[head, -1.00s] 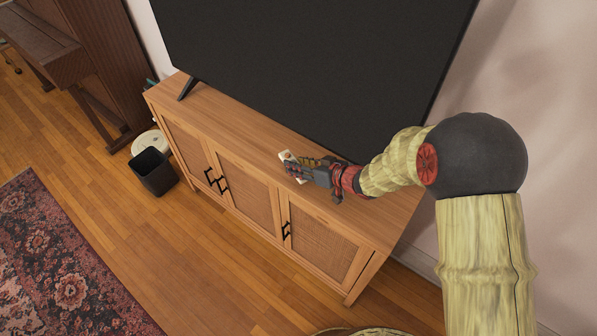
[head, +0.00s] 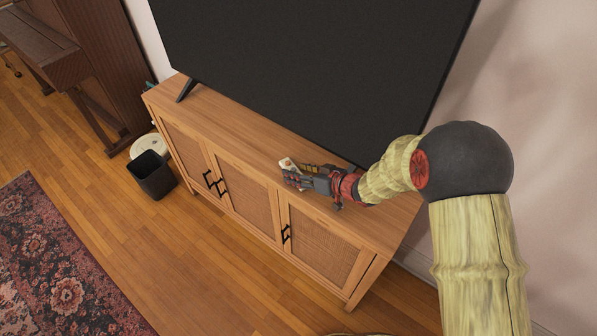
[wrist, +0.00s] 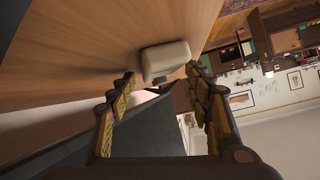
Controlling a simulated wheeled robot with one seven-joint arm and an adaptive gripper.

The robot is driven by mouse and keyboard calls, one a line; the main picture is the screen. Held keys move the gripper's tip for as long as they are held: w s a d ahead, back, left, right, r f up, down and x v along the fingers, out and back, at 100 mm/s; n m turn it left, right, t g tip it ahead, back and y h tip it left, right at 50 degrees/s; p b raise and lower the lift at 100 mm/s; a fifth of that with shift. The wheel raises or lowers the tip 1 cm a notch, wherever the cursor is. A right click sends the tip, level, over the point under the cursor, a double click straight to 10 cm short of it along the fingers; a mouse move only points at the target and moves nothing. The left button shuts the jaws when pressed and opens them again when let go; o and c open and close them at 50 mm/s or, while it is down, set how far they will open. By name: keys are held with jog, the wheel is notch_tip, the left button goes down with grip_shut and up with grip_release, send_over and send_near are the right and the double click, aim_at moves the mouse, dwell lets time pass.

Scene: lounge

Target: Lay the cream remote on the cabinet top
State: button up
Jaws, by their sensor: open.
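The cream remote (head: 287,163) is at the front part of the cabinet top (head: 232,121), just beyond my gripper's fingertips in the head view. My gripper (head: 297,176) reaches in from the right, low over the cabinet top. In the wrist view the remote (wrist: 165,61) shows end-on between and ahead of the two fingers. The fingers (wrist: 162,88) are spread, with a gap to the remote on both sides. The remote appears to lie on the wood, though its underside is hidden.
A large dark television (head: 320,60) stands along the back of the cabinet top, close to my arm. The cabinet top left of the remote is clear. A black bin (head: 152,175) and a white round object (head: 146,143) are on the floor at left.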

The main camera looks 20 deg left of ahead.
jog(key=shift+o, duration=0.3)
jog(key=shift+d+r, duration=0.1)
jog(key=shift+r, duration=0.1)
jog(key=p+v, duration=0.3)
jog(key=v, duration=0.7)
jog(key=shift+s+d+r+p, duration=0.1)
jog(key=shift+r+p, duration=0.05)
jog(key=shift+p, duration=0.2)
jog(key=shift+s+d+r, duration=0.3)
jog(key=shift+s+d, duration=0.05)
jog(key=shift+d, duration=0.25)
